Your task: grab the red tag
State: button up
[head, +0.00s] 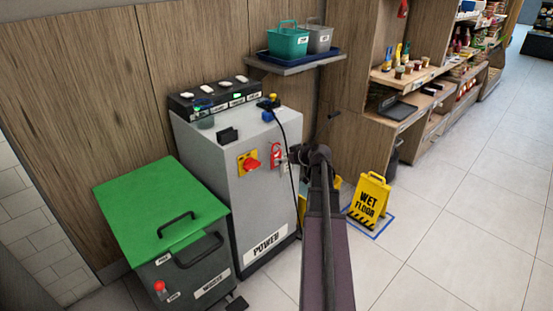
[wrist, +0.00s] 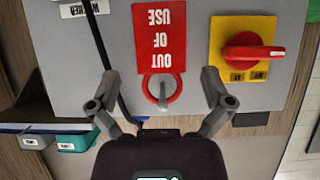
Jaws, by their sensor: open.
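The red tag (head: 276,154) is on the front of the grey power cabinet, right of the red switch. In the wrist view the tag (wrist: 159,32) reads "OUT OF USE" upside down. Its red ring (wrist: 146,90) is around a grey peg (wrist: 163,99) on the panel. My gripper (wrist: 160,74) is open, with one finger on each side of the ring and tag. Clear gaps show between the fingers and the tag in the picture. I cannot tell how far the fingertips are from the panel. In the head view my arm's end is just right of the tag.
A red rotary switch (wrist: 250,53) on a yellow plate is beside the tag. A black cable (head: 291,185) hangs down the cabinet (head: 219,163) near it. A green-lidded waste bin (head: 160,209) stands left. A yellow wet-floor sign (head: 369,200) stands right. Open tiled floor (head: 460,200) lies further right.

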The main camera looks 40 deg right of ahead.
aim_at(277, 157)
jog(key=shift+w+f, duration=0.1)
jog(key=shift+b+x, duration=1.25)
jog(key=shift+x, duration=1.25)
jog(key=c, duration=0.8)
